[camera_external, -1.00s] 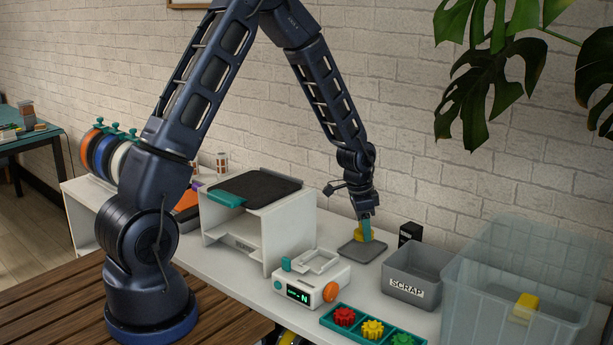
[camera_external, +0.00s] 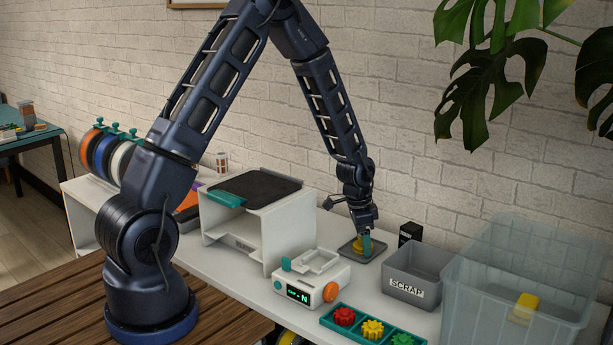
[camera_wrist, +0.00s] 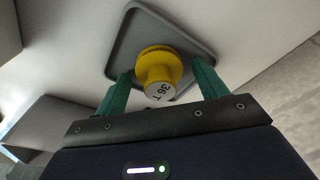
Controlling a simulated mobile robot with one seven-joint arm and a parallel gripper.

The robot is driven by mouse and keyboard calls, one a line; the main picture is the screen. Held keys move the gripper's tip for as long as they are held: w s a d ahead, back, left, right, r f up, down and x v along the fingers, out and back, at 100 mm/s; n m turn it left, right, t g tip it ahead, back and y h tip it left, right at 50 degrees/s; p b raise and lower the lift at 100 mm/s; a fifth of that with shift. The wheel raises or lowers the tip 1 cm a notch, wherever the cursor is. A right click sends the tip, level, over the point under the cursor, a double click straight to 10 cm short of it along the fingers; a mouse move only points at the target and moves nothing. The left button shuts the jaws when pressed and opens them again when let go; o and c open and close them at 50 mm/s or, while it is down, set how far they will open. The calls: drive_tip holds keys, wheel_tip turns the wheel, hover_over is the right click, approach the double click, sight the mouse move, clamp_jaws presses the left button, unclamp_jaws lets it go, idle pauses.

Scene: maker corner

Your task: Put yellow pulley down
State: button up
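The yellow pulley (camera_external: 356,243) is on the grey square tray (camera_external: 351,252) on the white bench. In the wrist view the pulley (camera_wrist: 158,64) shows its round flange and a hub end marked "36 T". It stands inside the rim of the tray (camera_wrist: 116,48). My gripper (camera_external: 362,247) is low over the tray, pointing down. In the wrist view its two teal fingers (camera_wrist: 160,76) stand on either side of the pulley, with a visible gap on each side. The gripper is open. The near finger hides part of the pulley in the external view.
A grey SCRAP bin (camera_external: 412,275), a small black box (camera_external: 410,233) and a clear bin (camera_external: 480,290) holding a yellow piece (camera_external: 525,304) stand right of the tray. A display device (camera_external: 312,280), a teal gear tray (camera_external: 335,321) and a white stand (camera_external: 285,232) are nearby.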

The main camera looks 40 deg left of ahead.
drive_tip(key=r, duration=0.7)
drive_tip(key=s+a+r, duration=0.1)
drive_tip(key=r, duration=0.5)
wheel_tip(320, 180, up, 10)
drive_tip(key=n, duration=0.2)
hover_over(357, 247)
drive_tip(key=s+a, duration=0.4)
drive_tip(key=s, duration=0.1)
drive_tip(key=s+a+r+n+t+y, duration=0.15)
drive_tip(key=s+a+r, duration=0.25)
drive_tip(key=s+r, duration=0.5)
drive_tip(key=s+a+r+n+t, duration=0.1)
drive_tip(key=s+a+r+n, duration=0.1)
drive_tip(key=s, duration=0.7)
drive_tip(key=s+a+r+n+t, duration=0.1)
drive_tip(key=s+r, duration=0.4)
drive_tip(key=s, duration=0.5)
drive_tip(key=shift+s+a+n, duration=0.25)
drive_tip(key=shift+a+n, duration=0.65)
drive_tip(key=shift+n, duration=0.35)
